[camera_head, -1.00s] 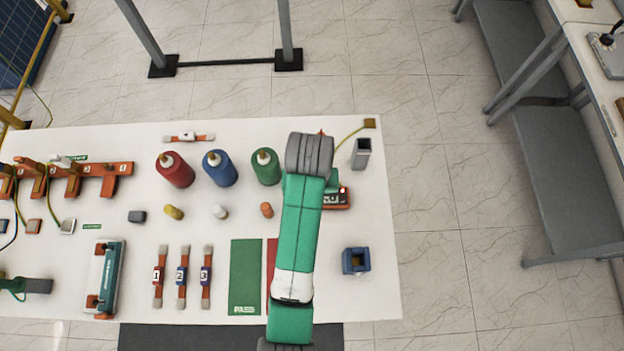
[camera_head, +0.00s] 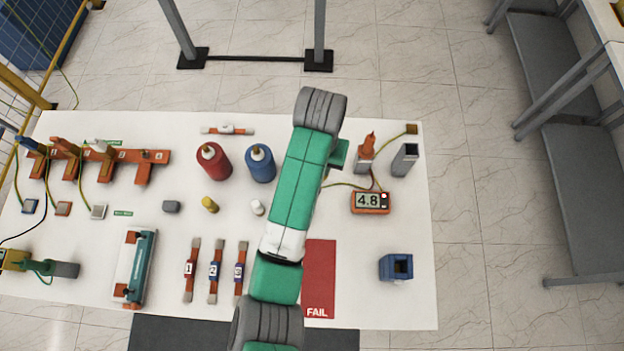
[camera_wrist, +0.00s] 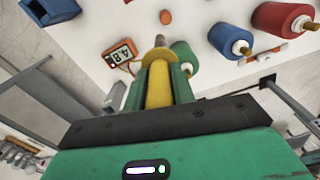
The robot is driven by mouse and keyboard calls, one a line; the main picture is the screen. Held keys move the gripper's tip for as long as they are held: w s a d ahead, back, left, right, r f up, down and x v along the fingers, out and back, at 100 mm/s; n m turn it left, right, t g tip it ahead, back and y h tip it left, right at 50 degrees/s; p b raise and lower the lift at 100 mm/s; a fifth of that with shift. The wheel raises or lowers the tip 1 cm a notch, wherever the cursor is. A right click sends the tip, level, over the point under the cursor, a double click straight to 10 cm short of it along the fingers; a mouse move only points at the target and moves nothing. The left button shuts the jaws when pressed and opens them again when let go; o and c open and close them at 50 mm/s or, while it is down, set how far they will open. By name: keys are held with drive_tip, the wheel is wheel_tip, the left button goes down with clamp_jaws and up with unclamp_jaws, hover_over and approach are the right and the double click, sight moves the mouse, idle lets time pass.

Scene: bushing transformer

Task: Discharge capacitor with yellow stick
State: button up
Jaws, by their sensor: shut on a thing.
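My gripper (camera_wrist: 160,80) is shut on the yellow stick (camera_wrist: 157,96), in the middle of the wrist view. The stick has a round yellow disc (camera_wrist: 153,58) just beyond the fingertips. The green capacitor (camera_wrist: 184,57) lies just right of the stick there, partly covered by a finger; I cannot tell whether they touch. The blue capacitor (camera_wrist: 229,38) and red capacitor (camera_wrist: 283,18) are farther right. In the head view the red one (camera_head: 213,162) and blue one (camera_head: 260,164) stand upright; my arm hides the green one and the stick.
The meter (camera_head: 370,202) reads 4.8, with an orange probe (camera_head: 366,151) behind it. A grey holder (camera_head: 405,159) and blue holder (camera_head: 396,267) stand at the right. Numbered strips (camera_head: 215,271) lie in front, and the red FAIL mat (camera_head: 319,278) is right of my arm.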

drive_tip(key=w+a+r+m+b, duration=0.2)
drive_tip(key=w+r+m+b, duration=0.3)
drive_tip(key=w+r, duration=0.6)
drive_tip(key=shift+w+m+b, duration=0.2)
drive_tip(key=shift+m+b, duration=0.1)
drive_tip(key=shift+m, duration=0.4)
drive_tip(key=shift+r+p, duration=0.2)
drive_tip(key=shift+p, duration=0.15)
drive_tip(key=shift+f, duration=2.55)
drive_tip(key=shift+f+b, duration=0.45)
drive_tip(key=shift+f, duration=0.85)
idle(2.0)
